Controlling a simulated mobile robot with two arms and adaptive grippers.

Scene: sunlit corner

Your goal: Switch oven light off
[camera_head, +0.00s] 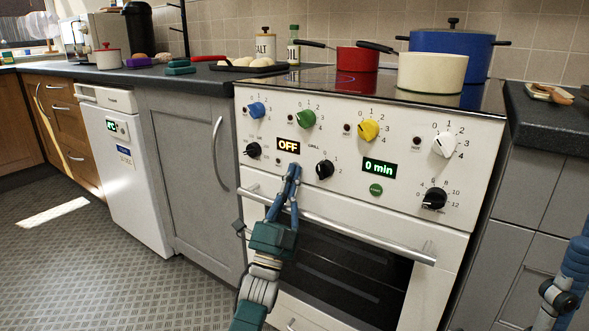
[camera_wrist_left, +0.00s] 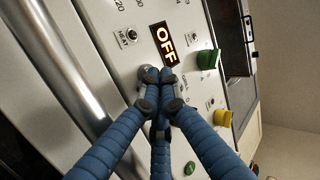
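The white oven front (camera_head: 310,120) faces me, with coloured knobs and a lit display (camera_head: 288,146) reading OFF. My left gripper (camera_head: 292,168) is at the control panel just below this display. In the left wrist view its blue fingers (camera_wrist_left: 160,82) are drawn together at the tips, right below the OFF display (camera_wrist_left: 163,43). No object shows between them. The fingertips hide the panel spot behind them; I cannot tell whether they touch it. A small switch (camera_head: 278,160) sits just left of the fingertips. Part of my right gripper (camera_head: 560,298) shows at the right edge; its opening is unclear.
A black knob (camera_head: 325,169) is close to the right of my left fingertips. The oven door handle (camera_head: 340,226) runs below the panel, behind my left gripper. Pots, including a red pan (camera_head: 357,60) and a cream pot (camera_head: 432,73), stand on the hob.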

